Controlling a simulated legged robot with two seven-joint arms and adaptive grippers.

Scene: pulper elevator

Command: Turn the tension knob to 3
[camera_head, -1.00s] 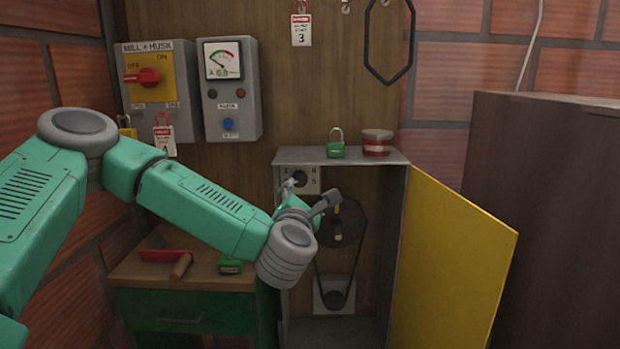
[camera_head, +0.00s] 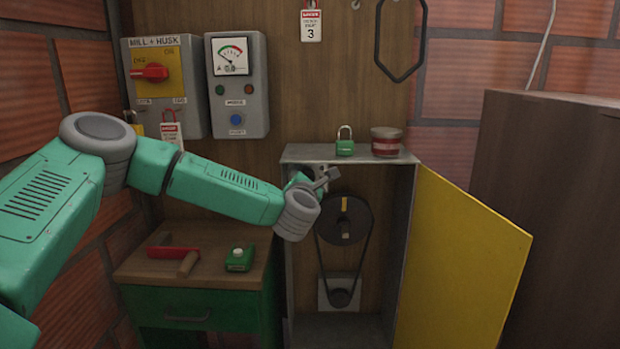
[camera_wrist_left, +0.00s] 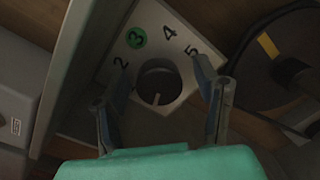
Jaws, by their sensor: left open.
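The tension knob (camera_wrist_left: 160,88) is a dark round dial with a pale pointer, on a light plate (camera_wrist_left: 124,62) marked 2, 3, 4 and 5. The 3 sits in a green circle. In the left wrist view the pale pointer mark lies at the knob's lower edge. My left gripper (camera_wrist_left: 158,105) is open, with one finger on each side of the knob in that view; I cannot tell whether either touches it. In the head view my left gripper (camera_head: 318,182) is at the upper left of the open cabinet (camera_head: 404,230) and hides most of the dial plate. My right gripper is not in view.
A belt pulley (camera_head: 343,220) with a yellow mark is right of the gripper. The yellow door (camera_head: 460,265) stands open to the right. A green padlock (camera_head: 345,148) and a red tin (camera_head: 386,143) stand on top. A bench (camera_head: 200,270) is at left.

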